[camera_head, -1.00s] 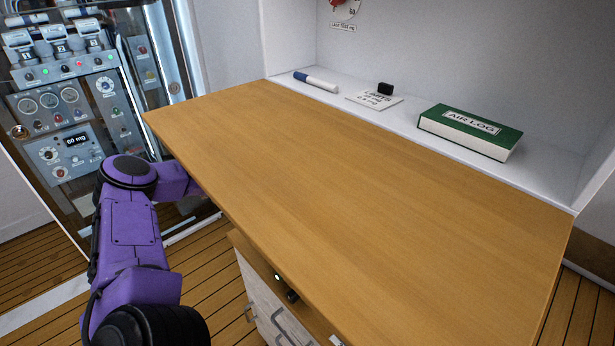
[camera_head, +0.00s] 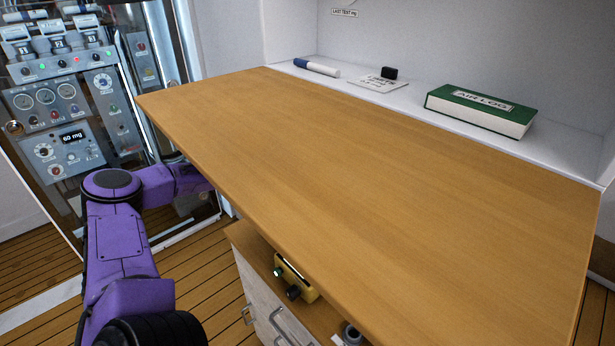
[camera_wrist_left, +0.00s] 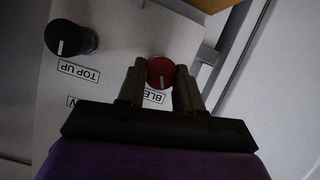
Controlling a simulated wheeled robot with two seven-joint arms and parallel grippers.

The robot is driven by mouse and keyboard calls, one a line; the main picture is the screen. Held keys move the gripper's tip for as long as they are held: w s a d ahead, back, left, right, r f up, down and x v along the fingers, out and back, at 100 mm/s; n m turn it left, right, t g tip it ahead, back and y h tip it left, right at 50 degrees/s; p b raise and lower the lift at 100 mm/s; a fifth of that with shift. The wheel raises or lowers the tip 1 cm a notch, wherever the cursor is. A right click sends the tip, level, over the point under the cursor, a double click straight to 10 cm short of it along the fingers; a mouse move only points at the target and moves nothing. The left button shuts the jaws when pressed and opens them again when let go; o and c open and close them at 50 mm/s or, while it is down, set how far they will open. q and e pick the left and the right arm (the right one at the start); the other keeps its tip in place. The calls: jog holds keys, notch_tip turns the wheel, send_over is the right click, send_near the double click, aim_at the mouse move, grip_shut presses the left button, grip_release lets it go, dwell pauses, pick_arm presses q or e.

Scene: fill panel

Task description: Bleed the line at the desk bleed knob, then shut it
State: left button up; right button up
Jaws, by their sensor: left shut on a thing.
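The bleed knob (camera_wrist_left: 160,72) is red with a white pointer line and shows in the left wrist view, upside down, above a label (camera_wrist_left: 140,96) partly hidden by a finger. My left gripper (camera_wrist_left: 160,80) has one finger on each side of the knob and is shut on it. The pointer line runs roughly up and down in that view. In the head view my purple left arm (camera_head: 125,235) reaches under the left edge of the desk (camera_head: 370,180), and its gripper is hidden there. My right gripper is not in view.
A black knob (camera_wrist_left: 72,37) labelled TOP UP sits beside the red one. The desk top is bare. A shelf behind it holds a marker (camera_head: 316,68) and a green AIR LOG book (camera_head: 480,110).

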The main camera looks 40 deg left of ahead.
pick_arm(q)
jog(key=n+h+b, duration=0.1)
jog(key=n+b, duration=0.1)
jog(key=n+h+b, duration=0.1)
jog(key=b, duration=0.2)
jog(key=f+n+h+b, duration=0.1)
jog(key=n+h+b, duration=0.1)
jog(key=b, duration=0.1)
jog(key=shift+a+n, duration=0.3)
jog(key=n+h+b, duration=0.1)
jog(key=n+b, duration=0.1)
jog(key=n+t+h+b, duration=0.1)
jog(key=n+b, duration=0.1)
jog(key=b, duration=0.1)
jog(key=n+t+b, duration=0.1)
jog(key=n+b, duration=0.1)
jog(key=b, duration=0.1)
jog(key=shift+a+f+n+h, duration=0.1)
jog(key=shift+f+n+h, duration=0.2)
jog(key=shift+h, duration=0.1)
jog(key=shift+n+t+b, duration=0.6)
jog(key=shift+n+b, duration=0.45)
jog(key=shift+n, duration=0.05)
jog(key=shift+r+n+t+h+b, duration=0.1)
jog(key=shift+n+t+h+b, duration=0.3)
jog(key=shift+n+b, duration=0.8)
jog(key=shift+n+y, duration=0.3)
jog(key=o, duration=1)
